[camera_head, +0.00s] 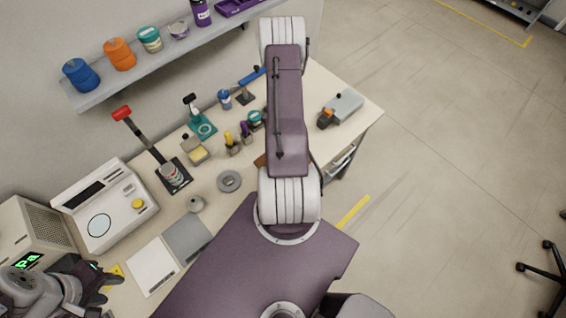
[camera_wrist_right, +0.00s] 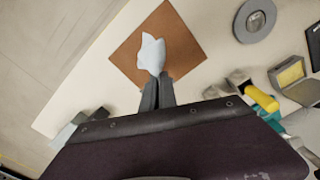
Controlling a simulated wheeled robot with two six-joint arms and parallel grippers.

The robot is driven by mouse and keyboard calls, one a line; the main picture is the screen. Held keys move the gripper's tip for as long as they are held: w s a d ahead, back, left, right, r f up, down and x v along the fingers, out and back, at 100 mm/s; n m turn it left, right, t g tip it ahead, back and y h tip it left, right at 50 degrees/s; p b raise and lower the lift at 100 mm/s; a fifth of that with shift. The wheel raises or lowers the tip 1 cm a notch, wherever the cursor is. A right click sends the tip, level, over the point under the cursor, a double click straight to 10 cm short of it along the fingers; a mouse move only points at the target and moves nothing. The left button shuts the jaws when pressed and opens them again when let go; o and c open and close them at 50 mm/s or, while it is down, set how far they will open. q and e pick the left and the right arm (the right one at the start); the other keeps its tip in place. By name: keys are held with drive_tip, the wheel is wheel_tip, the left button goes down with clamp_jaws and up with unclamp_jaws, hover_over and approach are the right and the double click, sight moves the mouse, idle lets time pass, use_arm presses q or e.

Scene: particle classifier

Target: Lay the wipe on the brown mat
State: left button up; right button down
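The white wipe (camera_wrist_right: 152,52) is pinched at one end between the fingers of my right gripper (camera_wrist_right: 157,78) in the right wrist view. It hangs crumpled over the brown mat (camera_wrist_right: 184,50), a square set at an angle on the bench. I cannot tell whether the wipe touches the mat. In the head view my right arm hides the wipe, the right gripper and nearly all of the mat. My left gripper (camera_head: 108,276) is at the lower left of the head view, close to the bench front; its finger opening is unclear.
A grey ring (camera_wrist_right: 255,20) lies to the right of the mat, and it also shows in the head view (camera_head: 229,181). A yellow-handled tool (camera_wrist_right: 262,98) stands close to the right gripper. The bench (camera_wrist_right: 95,65) is bare left of the mat. A shelf (camera_head: 165,52) hangs behind.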

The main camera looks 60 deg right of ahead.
drive_tip(key=shift+s+d+f, duration=0.1)
drive_tip(key=shift+s+d, duration=0.15)
drive_tip(key=w+d+n, duration=0.5)
drive_tip(key=d+n, duration=0.3)
drive_tip(key=n, duration=0.1)
drive_tip(key=a+f, duration=0.1)
drive_tip(key=f, duration=0.1)
drive_tip(key=s+a+f, duration=0.1)
drive_tip(key=f, duration=0.1)
drive_tip(key=s+a+f, duration=0.1)
drive_tip(key=f, duration=0.2)
drive_tip(key=shift+s+a, duration=0.1)
drive_tip(key=shift+a, duration=0.05)
drive_tip(key=a, duration=0.1)
drive_tip(key=s+a, duration=0.2)
drive_tip(key=shift+a+f, duration=0.3)
drive_tip(key=s+a+f, duration=0.2)
drive_tip(key=a, duration=0.1)
drive_tip(key=s+a+f, duration=0.1)
drive_tip(key=a, duration=0.1)
drive_tip(key=shift+f, duration=0.15)
drive_tip(key=shift+s+a+f, duration=0.25)
drive_tip(key=shift+a+f, duration=0.15)
drive_tip(key=shift+a, duration=0.1)
